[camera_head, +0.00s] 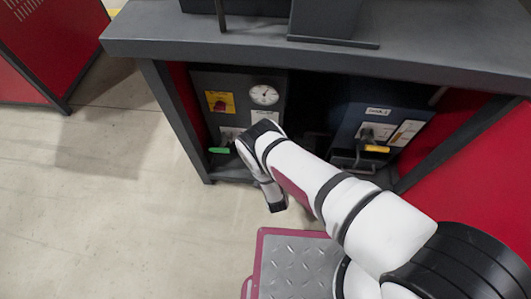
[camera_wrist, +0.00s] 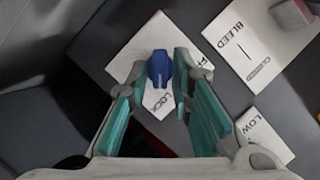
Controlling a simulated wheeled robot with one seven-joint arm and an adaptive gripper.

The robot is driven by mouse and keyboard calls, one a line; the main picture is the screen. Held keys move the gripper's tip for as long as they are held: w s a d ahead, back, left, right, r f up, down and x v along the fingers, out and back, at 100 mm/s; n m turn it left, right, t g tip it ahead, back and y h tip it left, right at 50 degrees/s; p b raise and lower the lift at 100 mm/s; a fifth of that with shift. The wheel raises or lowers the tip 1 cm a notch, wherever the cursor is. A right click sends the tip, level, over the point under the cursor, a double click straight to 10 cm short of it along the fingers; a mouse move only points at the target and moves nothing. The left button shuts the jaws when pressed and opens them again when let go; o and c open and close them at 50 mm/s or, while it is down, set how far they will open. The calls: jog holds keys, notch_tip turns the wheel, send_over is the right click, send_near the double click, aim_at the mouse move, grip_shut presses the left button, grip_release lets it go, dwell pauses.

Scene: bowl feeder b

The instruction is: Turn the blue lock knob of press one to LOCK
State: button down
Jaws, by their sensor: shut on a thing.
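The blue lock knob (camera_wrist: 159,68) sits on a white label plate (camera_wrist: 133,52) in the wrist view. The plate reads LOCK below the knob, and a partly covered word starting with F is to its right. My gripper (camera_wrist: 160,65) has its teal-padded fingers on both sides of the knob, shut on it. The knob is upright in the picture, with a small pale mark low on its face. In the head view my wrist hides the knob and gripper, in front of the left dark unit (camera_head: 238,85) under the bench.
The left unit has a gauge (camera_head: 264,94) and a green handle (camera_head: 219,150). A second unit (camera_head: 352,118) with a yellow handle (camera_head: 377,149) stands right. The bench top (camera_head: 160,35) overhangs.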

jog(key=shift+w+r, duration=0.1)
jog(key=shift+w, duration=0.05)
jog(key=c, duration=1.6)
grip_release()
jog(key=shift+c, duration=0.2)
jog(key=v, duration=1.2)
